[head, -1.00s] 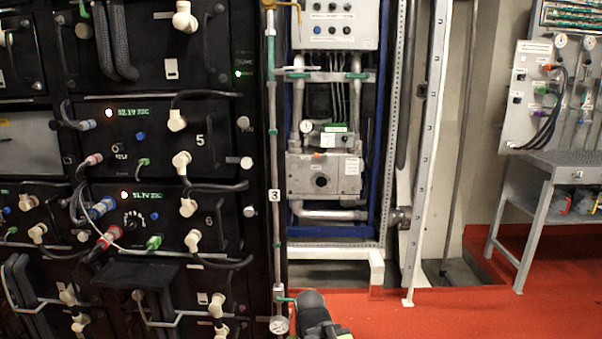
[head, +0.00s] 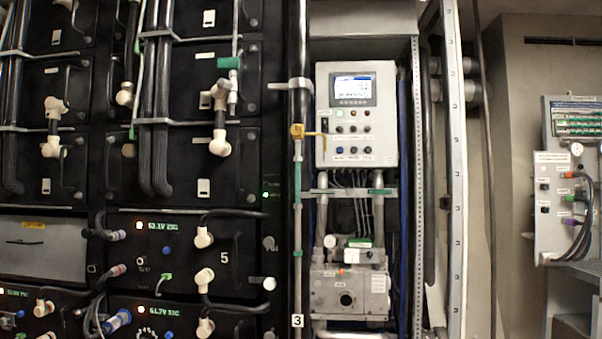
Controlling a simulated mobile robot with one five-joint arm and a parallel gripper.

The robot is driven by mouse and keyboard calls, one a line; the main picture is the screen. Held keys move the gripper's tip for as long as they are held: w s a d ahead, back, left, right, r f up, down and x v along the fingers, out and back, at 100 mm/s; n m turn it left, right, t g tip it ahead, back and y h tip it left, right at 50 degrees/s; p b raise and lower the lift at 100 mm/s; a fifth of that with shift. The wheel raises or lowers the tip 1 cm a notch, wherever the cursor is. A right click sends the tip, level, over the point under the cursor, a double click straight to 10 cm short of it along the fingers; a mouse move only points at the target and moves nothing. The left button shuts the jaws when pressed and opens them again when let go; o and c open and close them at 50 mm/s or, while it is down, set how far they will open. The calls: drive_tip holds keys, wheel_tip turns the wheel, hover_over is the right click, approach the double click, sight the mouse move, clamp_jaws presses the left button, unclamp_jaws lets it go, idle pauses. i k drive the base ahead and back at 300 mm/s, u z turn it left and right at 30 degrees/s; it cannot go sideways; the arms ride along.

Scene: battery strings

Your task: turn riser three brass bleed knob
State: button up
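Riser three (head: 297,230) is a thin grey vertical pipe at the right edge of the black battery rack, with a white label marked 3 (head: 297,320) near the bottom of the view. A brass-coloured fitting (head: 297,131) with a yellow lever reaching right sits on the riser near its upper part. I cannot tell whether this fitting is the bleed knob. The riser's lower end is below the view. My gripper is not in view.
The rack of battery modules (head: 215,275) with cables and cream connectors fills the left. Right of the riser stand a grey control box (head: 357,115) and a grey pump unit (head: 350,293). A pale upright post (head: 455,170) and a wall panel are farther right.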

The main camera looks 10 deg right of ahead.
sight(296, 130)
drive_tip(key=z, duration=0.25)
drive_tip(key=k, duration=0.15)
drive_tip(key=u, duration=3.5)
drive_tip(key=k, duration=0.9)
drive_tip(key=z, duration=0.25)
